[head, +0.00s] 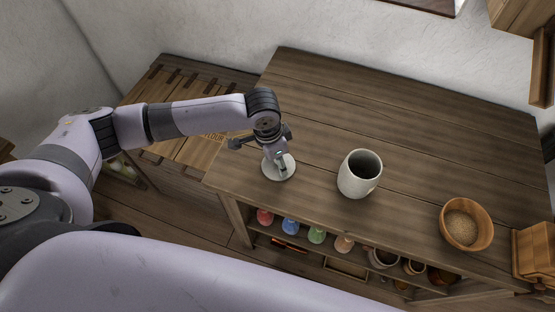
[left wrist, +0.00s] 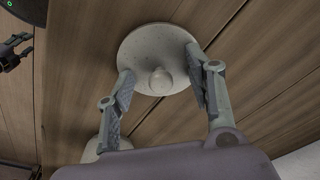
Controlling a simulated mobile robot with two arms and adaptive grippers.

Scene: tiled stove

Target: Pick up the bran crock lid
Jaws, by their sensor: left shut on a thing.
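The bran crock lid (head: 279,174) is a pale speckled disc with a round knob, near the table's front left. My left gripper (head: 277,160) comes down over it from above. In the left wrist view, the fingers (left wrist: 160,78) hold the lid (left wrist: 150,42) from two sides, with the knob between them. I cannot tell whether the lid touches the table or hangs just above it. The pale open crock (head: 357,185) stands upright to its right, without a cover. A dark gripper, probably my right one (left wrist: 14,50), shows at the left wrist view's edge, too small to read.
A wooden bowl of grain (head: 466,222) stands at the right of the wooden table (head: 400,120). A flour bin (head: 195,152) adjoins the table at left. Several colored jars (head: 290,226) sit on the shelf below. The table's back is clear.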

